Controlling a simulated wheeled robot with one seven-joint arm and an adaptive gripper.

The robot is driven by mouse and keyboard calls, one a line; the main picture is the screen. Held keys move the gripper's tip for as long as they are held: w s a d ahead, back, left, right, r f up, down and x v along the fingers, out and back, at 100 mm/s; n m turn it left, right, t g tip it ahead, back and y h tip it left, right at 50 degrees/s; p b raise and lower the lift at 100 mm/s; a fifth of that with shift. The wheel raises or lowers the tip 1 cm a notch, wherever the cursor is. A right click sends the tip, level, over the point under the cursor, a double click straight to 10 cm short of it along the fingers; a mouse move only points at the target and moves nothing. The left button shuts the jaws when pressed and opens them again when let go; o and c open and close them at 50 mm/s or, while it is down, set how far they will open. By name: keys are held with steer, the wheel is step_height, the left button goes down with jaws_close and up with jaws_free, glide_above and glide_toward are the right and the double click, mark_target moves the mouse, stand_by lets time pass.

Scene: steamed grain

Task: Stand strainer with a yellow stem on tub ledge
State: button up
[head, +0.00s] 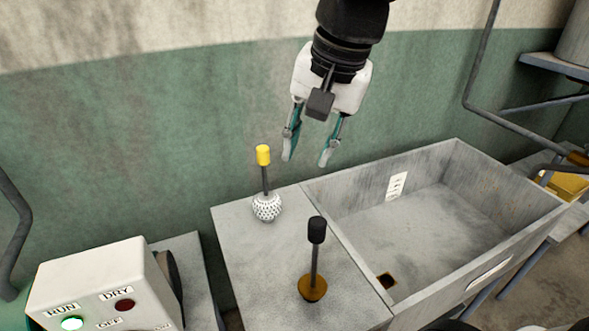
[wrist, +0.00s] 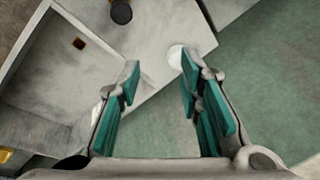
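The strainer with a yellow stem (head: 266,206) is a white dotted ball with a dark rod and a yellow top. It stands upright on the grey tub ledge (head: 245,265), near the wall. My gripper (head: 306,160) is open and empty, pointing down, above and to the right of the strainer in the head view. It touches nothing. The fingers also show in the wrist view (wrist: 160,68).
A second tool with a black top and brown base (head: 312,288) stands nearer on the ledge. The tub (head: 430,225) to the right is empty, with a small drain hole. A white switch box (head: 95,285) is at lower left. The ledge between the tools is clear.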

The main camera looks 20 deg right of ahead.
steer(key=s+f+n+t+h, duration=0.1)
steer(key=s+f+n, duration=0.2)
steer(key=s+n, duration=0.5)
steer(key=shift+s+f+t, duration=0.4)
steer(key=shift+s, duration=0.75)
